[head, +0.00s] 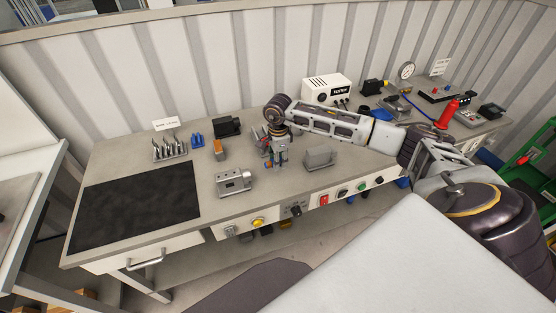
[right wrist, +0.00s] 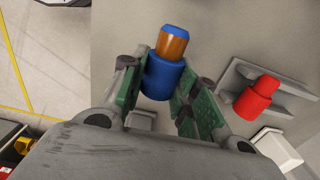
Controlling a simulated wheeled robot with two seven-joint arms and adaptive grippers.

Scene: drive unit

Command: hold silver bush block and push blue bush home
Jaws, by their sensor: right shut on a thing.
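The silver bush block (head: 235,182), a grey block with dark round holes in its side, sits on the bench near its front edge. My right gripper (head: 276,156) points down over the bench, to the right of this block and apart from it. In the right wrist view my right gripper (right wrist: 160,88) is shut on the blue bush (right wrist: 163,78). An orange-brown cylinder with a blue end sticks out of the bush. My left gripper is not in view.
A red cylinder (right wrist: 258,97) rests on a grey holder (right wrist: 285,95) beside my right gripper. A tool rack (head: 170,151) stands behind a black mat (head: 135,207), which is clear.

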